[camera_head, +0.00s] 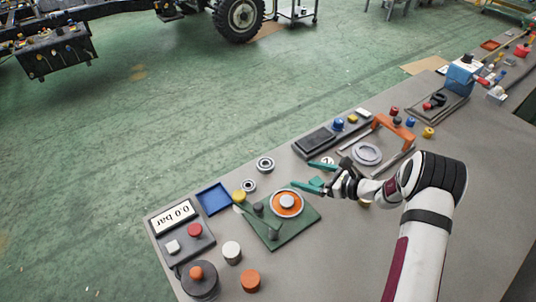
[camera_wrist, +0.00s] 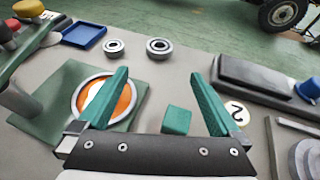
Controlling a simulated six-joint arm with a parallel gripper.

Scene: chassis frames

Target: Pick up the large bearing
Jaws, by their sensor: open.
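Two ring-shaped metal bearings lie flat on the grey bench near its far edge. The larger bearing (camera_head: 265,163) is the right one of the pair, and it also shows in the wrist view (camera_wrist: 159,46). The smaller bearing (camera_head: 249,185) lies to its left, and in the wrist view (camera_wrist: 113,45) too. My gripper (camera_head: 312,177) has teal fingers spread wide with no bearing between them. It is to the right of both bearings. In the wrist view my gripper (camera_wrist: 159,75) points toward the larger bearing, which lies beyond the fingertips and apart from them.
A green plate (camera_head: 270,236) with an orange-and-white disc (camera_head: 287,203) and posts stands left of my gripper. A blue tray (camera_head: 213,198) is left of the bearings. A teal block (camera_wrist: 177,120) shows between the fingers. A dark device (camera_head: 315,142) lies to the right.

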